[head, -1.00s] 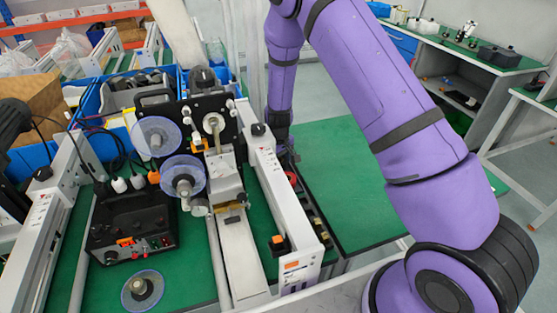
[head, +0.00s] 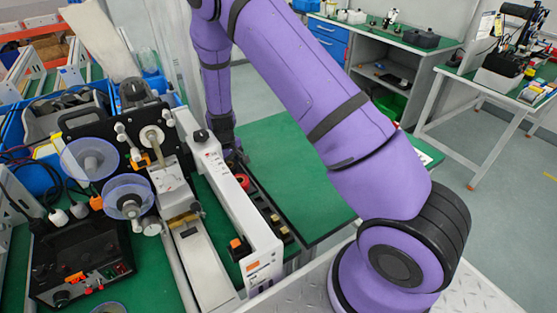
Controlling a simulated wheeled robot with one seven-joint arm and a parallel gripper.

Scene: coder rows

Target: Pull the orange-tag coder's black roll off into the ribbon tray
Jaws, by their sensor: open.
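The coder (head: 110,140) has a black plate with two clear, purple-tinted reel discs (head: 122,195) on its front. A white side rail (head: 235,210) runs along its right, with an orange tag (head: 258,267) on its near end. A dark roll (head: 133,92) shows behind the top of the plate; I cannot tell whether it is the black roll. A narrow dark tray (head: 272,222) lies right of the rail, with a red ring and small parts in it; I cannot tell whether it is the ribbon tray. My gripper (head: 236,158) points down beyond the rail, open, its fingers partly hidden.
A black control box (head: 82,258) sits at the left on the green bench. Blue bins (head: 55,115) stand behind the coder. A green mat (head: 290,170) to the right of the rail is bare. Another bench (head: 400,40) stands at the back right, with open floor before it.

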